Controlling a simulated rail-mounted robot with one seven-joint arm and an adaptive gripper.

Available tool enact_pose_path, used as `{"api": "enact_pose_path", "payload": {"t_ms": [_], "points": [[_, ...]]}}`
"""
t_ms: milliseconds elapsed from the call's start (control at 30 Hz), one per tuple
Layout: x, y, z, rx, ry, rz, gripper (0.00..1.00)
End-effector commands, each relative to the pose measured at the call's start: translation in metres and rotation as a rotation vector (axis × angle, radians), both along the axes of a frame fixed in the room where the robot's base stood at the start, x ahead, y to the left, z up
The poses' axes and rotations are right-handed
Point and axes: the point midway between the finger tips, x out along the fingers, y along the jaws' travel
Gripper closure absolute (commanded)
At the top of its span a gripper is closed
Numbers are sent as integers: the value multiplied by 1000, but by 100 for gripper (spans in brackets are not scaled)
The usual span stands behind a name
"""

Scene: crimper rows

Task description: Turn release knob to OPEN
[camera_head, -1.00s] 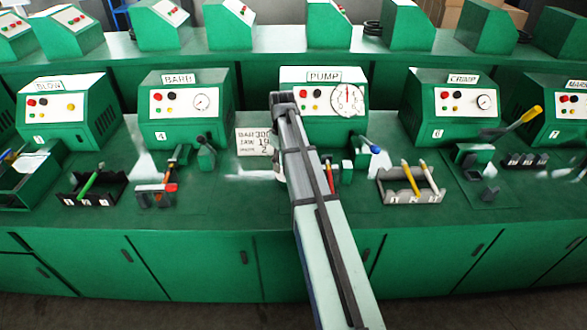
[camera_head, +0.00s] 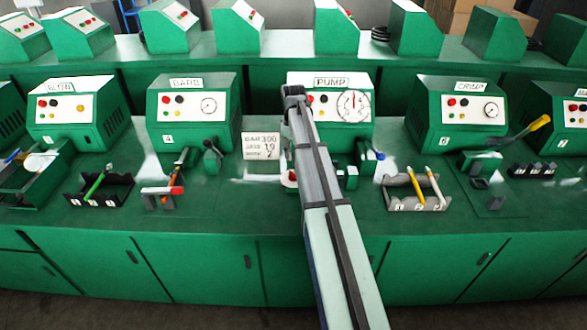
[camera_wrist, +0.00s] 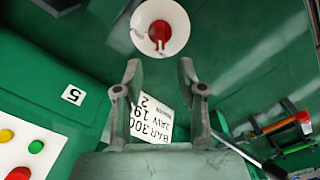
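A round white disc with a red knob (camera_wrist: 160,33) on it shows at the top of the camera_wrist view; I take this as the release knob. In the camera_head view my arm covers most of it, and only a bit of red and white shows beside the arm. My gripper (camera_wrist: 159,72) is open and empty, its two fingertips apart and pointing toward the disc. The knob lies beyond the fingertips, not between them. I cannot read any OPEN mark. The PUMP console (camera_head: 331,97) stands behind my arm, with a round dial on its face.
A placard reading BAR 300, JAW 19 (camera_head: 260,146) stands left of my arm; it also shows between the fingers in the wrist view (camera_wrist: 153,118). A blue-tipped lever (camera_head: 375,154) and a grey tray with pens (camera_head: 414,204) are to the right.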

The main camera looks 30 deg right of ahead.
Motion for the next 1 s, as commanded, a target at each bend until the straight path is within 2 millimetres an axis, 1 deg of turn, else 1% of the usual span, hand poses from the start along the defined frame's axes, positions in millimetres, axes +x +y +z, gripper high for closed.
{"api": "enact_pose_path", "payload": {"t_ms": [33,300,500,700,1000], "points": [[-2,1,-9,1,3,0,60],[-1,0,-54,1,3,0,60],[0,0,-79,1,1,0,60],[0,0,-91,0,0,0,60],[0,0,-93,0,0,0,60]]}}
